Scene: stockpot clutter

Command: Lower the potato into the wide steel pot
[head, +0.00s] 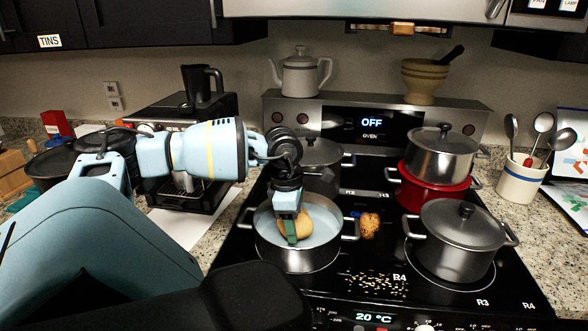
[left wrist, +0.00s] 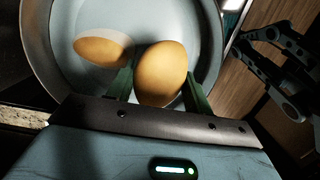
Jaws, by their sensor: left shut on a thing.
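The wide steel pot (head: 270,250) stands on the front left of the hob, with pale liquid inside. My left gripper (head: 290,230) reaches down into its mouth, shut on a smooth tan potato (head: 302,222). In the left wrist view the potato (left wrist: 161,75) sits between the two green fingers (left wrist: 158,88). A second tan, rounded thing (left wrist: 103,52) shows beside it in the pot, partly pale as if under the liquid. I cannot tell whether the held potato touches the liquid. A dark jointed part of mine, perhaps my right gripper (left wrist: 285,45), shows at the right of the wrist view.
A lidded steel pot (head: 462,235) stands right of the wide pot. A red pot (head: 425,192) with a steel one on it is behind. A brown lump (head: 370,225) and scattered crumbs (head: 375,283) lie on the hob. A dark lidded pot (head: 325,170) stands close behind.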

